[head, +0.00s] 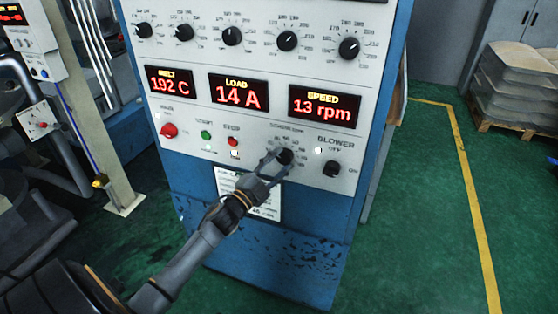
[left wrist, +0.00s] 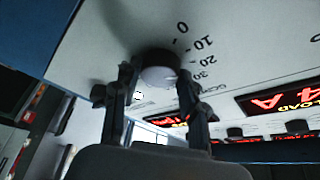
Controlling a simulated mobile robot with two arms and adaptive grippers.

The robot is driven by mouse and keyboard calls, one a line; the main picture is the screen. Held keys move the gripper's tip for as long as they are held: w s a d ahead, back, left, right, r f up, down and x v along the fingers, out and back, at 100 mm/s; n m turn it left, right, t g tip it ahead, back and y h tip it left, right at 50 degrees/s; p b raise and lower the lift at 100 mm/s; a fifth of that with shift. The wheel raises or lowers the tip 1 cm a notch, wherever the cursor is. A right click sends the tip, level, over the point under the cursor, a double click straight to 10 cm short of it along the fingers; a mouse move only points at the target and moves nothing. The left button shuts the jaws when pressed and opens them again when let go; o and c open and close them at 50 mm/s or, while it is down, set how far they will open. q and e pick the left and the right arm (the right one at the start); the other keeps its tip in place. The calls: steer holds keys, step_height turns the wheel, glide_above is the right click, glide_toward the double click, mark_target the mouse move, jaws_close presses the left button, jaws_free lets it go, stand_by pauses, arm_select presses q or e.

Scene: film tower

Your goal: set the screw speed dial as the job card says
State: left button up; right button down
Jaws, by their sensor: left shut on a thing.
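The screw speed dial (head: 285,156) is a dark round knob low on the white panel face, with a printed scale around it. My left gripper (head: 277,160) is shut on it, with a finger on either side. In the left wrist view the dial (left wrist: 158,72) shows a pale front face between the fingertips (left wrist: 157,88), and the scale numbers 0, 10, 20 and 30 appear beside it. The pointer mark cannot be made out. The speed display (head: 322,107) reads 13 rpm. The job card (head: 266,208) hangs below the dial, partly hidden by my gripper; its text is too small to read.
The blower switch (head: 331,169) is right of the dial. The green (head: 206,135) and red (head: 233,142) buttons and a red knob (head: 168,130) are to its left. The load display (head: 239,94) reads 14 A. Open green floor lies right of the cabinet.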

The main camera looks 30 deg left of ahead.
arm_select(q)
steer(key=shift+m, duration=0.3)
stand_by(0.4)
steer(key=o, duration=1.1)
steer(key=shift+o, duration=0.2)
steer(key=v, duration=1.2)
